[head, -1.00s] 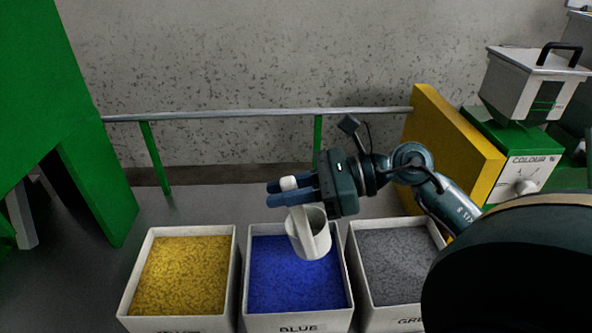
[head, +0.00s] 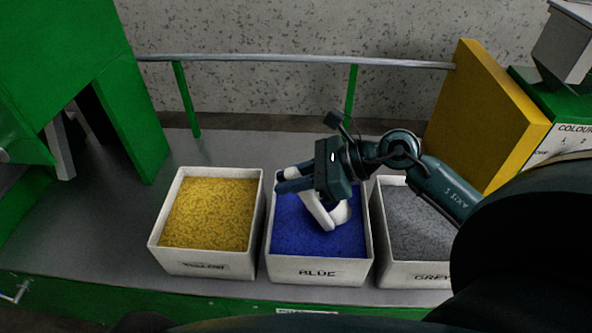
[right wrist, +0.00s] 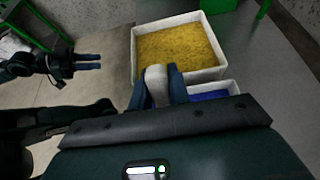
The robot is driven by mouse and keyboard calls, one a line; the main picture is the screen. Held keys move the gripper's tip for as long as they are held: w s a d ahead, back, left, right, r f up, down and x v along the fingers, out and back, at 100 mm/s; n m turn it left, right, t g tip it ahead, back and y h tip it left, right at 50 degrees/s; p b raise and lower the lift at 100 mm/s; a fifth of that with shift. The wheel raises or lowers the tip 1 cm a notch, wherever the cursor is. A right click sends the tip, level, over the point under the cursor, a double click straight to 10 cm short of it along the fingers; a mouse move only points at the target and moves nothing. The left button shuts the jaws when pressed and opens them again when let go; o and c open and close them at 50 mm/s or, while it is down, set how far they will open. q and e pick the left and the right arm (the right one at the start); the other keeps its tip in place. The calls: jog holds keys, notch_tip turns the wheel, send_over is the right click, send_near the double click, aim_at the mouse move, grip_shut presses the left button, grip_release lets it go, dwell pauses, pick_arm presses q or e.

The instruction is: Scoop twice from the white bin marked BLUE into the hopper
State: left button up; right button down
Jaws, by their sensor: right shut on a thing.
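The white bin marked BLUE (head: 318,272) stands in the middle of three bins and holds blue granules (head: 288,240). My right gripper (head: 284,181) is over this bin, shut on the handle of a white scoop (head: 318,208). The scoop's cup is low at the blue granules, tilted; I cannot tell how much is in it. The handle shows between the fingers in the right wrist view (right wrist: 156,84). The hopper (head: 566,45) is at the top right, cut by the edge. My left gripper (right wrist: 88,62) shows small in the right wrist view; its opening is unclear.
A bin of yellow granules (head: 205,262) stands to the left and a bin of grey granules (head: 412,270) to the right, partly behind my arm. A yellow panel (head: 487,115) stands between the bins and the hopper. A rail (head: 300,59) runs behind.

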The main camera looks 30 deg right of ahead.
pick_arm(q)
jog(key=shift+a+r+t+b, duration=0.25)
jog(key=shift+a+t+b, duration=0.3)
jog(key=shift+b, duration=0.55)
pick_arm(e)
jog(key=a+f, duration=0.1)
jog(key=w+a+f, duration=0.2)
jog(key=f, duration=0.1)
jog(key=shift+a, duration=0.15)
pick_arm(q)
jog(key=shift+s+d, duration=0.15)
jog(key=shift+r, duration=0.1)
pick_arm(e)
jog(key=shift+w+r, duration=0.1)
jog(key=shift+r, duration=0.05)
